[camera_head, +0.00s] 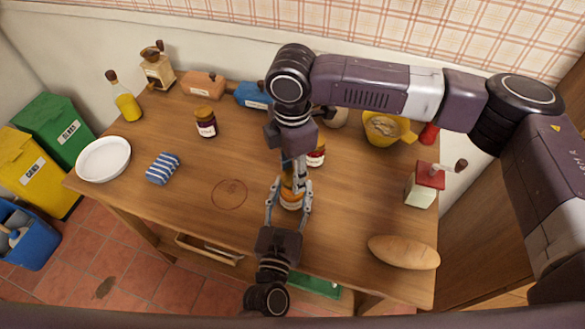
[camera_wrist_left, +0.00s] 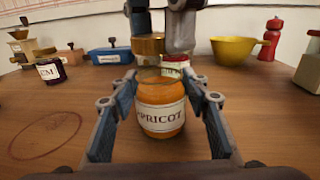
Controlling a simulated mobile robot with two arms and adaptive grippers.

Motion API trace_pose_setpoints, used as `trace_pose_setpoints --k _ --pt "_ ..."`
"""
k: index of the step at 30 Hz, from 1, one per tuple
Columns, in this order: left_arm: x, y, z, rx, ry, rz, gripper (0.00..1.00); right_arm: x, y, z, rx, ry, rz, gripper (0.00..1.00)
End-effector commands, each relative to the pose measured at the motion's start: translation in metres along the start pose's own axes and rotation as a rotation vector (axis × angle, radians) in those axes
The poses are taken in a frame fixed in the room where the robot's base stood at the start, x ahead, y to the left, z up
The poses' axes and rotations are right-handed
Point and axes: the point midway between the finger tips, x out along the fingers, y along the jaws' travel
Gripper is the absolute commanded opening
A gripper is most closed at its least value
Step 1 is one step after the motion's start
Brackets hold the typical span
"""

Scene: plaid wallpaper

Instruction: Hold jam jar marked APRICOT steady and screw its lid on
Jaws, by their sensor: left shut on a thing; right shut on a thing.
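The jam jar marked APRICOT (camera_wrist_left: 162,112) stands upright on the table, orange with a white label; it also shows in the head view (camera_head: 291,201). My left gripper (camera_wrist_left: 160,115) is shut around its sides, one finger on each side, and comes from the front edge in the head view (camera_head: 289,204). The jar's mouth looks uncovered. My right gripper (camera_wrist_left: 160,28) points down from above and is shut on the gold lid (camera_wrist_left: 149,46). The lid is above the jar mouth, seemingly apart and a little left in the wrist view. My right arm hides part of it in the head view.
A red-lidded jar (camera_head: 317,156) stands close behind. A dark jam jar (camera_head: 206,124), striped cloth (camera_head: 163,168) and white plate (camera_head: 103,159) lie left. A yellow bowl (camera_head: 384,131), red-topped grinder (camera_head: 425,186) and bread loaf (camera_head: 404,252) are right. The table around the ring stain (camera_head: 229,194) is clear.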

Motion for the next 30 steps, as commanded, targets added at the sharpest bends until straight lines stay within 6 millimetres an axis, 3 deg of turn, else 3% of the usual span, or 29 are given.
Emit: trace_pose_setpoints --k 4,30 --pt "0.0 0.0 0.0 0.0 0.0 0.0 0.0 0.008 -0.001 0.0 0.0 0.001 -0.002 0.3" --pt "0.0 0.0 0.0 0.0 0.0 0.0 0.0 0.015 0.0 -0.001 0.0 0.002 -0.001 0.3"
